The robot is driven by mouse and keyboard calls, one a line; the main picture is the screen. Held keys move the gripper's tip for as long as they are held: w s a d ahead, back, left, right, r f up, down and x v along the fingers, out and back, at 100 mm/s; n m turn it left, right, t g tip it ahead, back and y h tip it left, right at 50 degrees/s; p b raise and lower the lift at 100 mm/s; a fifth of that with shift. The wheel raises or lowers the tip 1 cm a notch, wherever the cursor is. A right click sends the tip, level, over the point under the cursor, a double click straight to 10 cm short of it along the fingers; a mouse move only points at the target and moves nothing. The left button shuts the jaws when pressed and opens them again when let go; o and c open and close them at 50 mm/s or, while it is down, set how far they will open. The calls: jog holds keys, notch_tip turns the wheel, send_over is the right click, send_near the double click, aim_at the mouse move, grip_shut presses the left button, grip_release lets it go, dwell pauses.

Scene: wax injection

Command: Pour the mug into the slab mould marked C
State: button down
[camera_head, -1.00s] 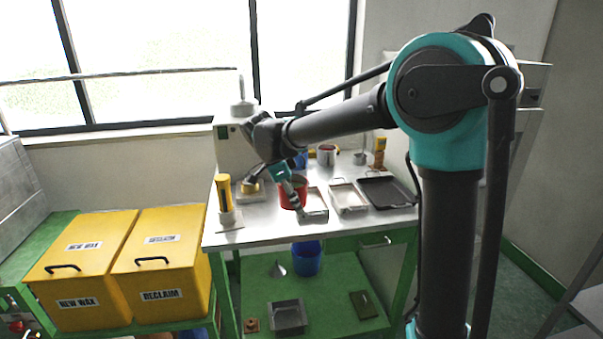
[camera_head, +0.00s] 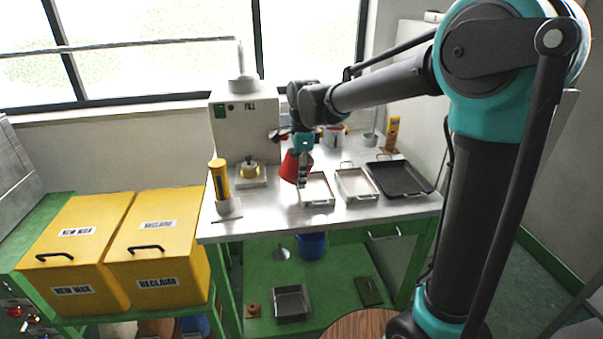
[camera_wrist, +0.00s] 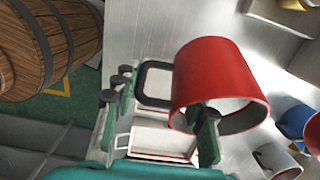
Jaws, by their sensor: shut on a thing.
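A red mug (camera_head: 293,167) is tilted over the bench, beside and partly over the left pale slab mould (camera_head: 317,200). My gripper (camera_head: 303,172) is shut on it; I cannot tell on which part. A second pale slab mould (camera_head: 357,196) is to the right. No letter C is readable on either mould. I cannot see any liquid leaving the mug.
A black tray (camera_head: 403,190) lies right of the moulds. Cups (camera_head: 335,135) stand behind. The front strip of bench is clear.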

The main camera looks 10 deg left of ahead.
aim_at(308, 166)
jog(key=y, duration=0.3)
jog(key=shift+g, duration=0.4)
jog(key=y, duration=0.3)
jog(key=shift+w+d+r+g, duration=0.1)
jog(key=shift+d+r+g, duration=0.15)
jog(key=shift+g, duration=0.15)
jog(key=y, duration=0.2)
jog(key=r+g+y, duration=0.1)
jog(key=shift+w+d+y, duration=0.1)
jog(key=shift+d+y, duration=0.3)
jog(key=shift+w+d+r+g+y, duration=0.1)
jog(key=shift+d+r+g+y, duration=0.2)
jog(key=shift+y, duration=0.4)
jog(key=shift+d+r+g+y, duration=0.2)
jog(key=shift+r+y, duration=0.1)
jog(key=shift+y, duration=0.4)
